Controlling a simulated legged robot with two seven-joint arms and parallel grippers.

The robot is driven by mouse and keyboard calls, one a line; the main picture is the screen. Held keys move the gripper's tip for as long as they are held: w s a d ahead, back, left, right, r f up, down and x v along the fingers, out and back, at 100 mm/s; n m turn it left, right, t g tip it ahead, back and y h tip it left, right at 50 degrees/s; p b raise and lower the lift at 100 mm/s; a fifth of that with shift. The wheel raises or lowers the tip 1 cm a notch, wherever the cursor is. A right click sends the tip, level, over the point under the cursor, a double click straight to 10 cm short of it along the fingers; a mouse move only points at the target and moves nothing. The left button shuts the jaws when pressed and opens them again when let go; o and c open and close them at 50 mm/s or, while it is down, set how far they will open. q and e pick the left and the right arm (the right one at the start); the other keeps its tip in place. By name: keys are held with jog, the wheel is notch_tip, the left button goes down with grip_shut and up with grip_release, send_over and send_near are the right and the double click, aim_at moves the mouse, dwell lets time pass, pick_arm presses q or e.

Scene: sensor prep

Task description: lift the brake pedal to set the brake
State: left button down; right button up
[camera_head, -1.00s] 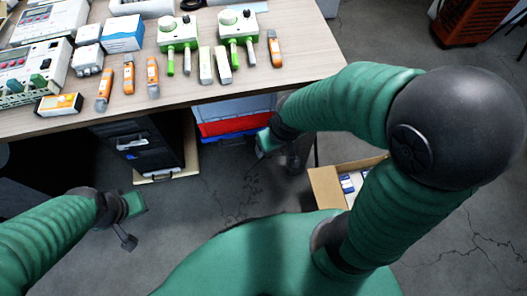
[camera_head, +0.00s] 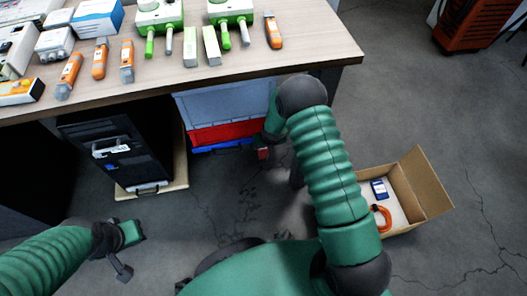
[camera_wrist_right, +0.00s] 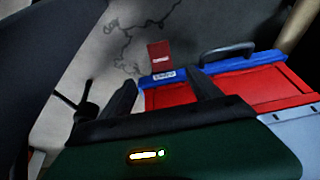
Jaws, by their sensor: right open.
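A small red pedal (camera_head: 263,153) sticks out at the right end of the blue base under the stacked bins below the table. I take it to be the brake pedal. In the right wrist view the red pedal (camera_wrist_right: 160,56) stands up beyond my fingers, with a white label at its foot. My right gripper (camera_head: 273,132) is beside the bins, close to the pedal. Its dark fingers (camera_wrist_right: 163,90) are apart, with a gap between them and the pedal beyond. My left gripper (camera_head: 134,232) hangs at the lower left over the floor; its fingers are unclear.
The red bin (camera_head: 215,133) and a grey bin (camera_head: 225,108) stand under the table (camera_head: 325,50). A computer tower (camera_head: 120,155) on a wooden board is left of them. An open carton (camera_head: 425,185) stands on the floor at right. Cracked floor between is clear.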

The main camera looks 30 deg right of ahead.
jog(key=b+x, duration=0.9)
jog(key=x, duration=0.6)
jog(key=shift+s+a+f+b, duration=0.1)
jog(key=shift+s+b, duration=0.1)
jog(key=shift+b, duration=0.2)
jog(key=shift+w+f+b, duration=0.3)
jog(key=shift+f, duration=0.05)
jog(key=shift+r, duration=0.1)
jog(key=shift+c, duration=0.2)
grip_shut()
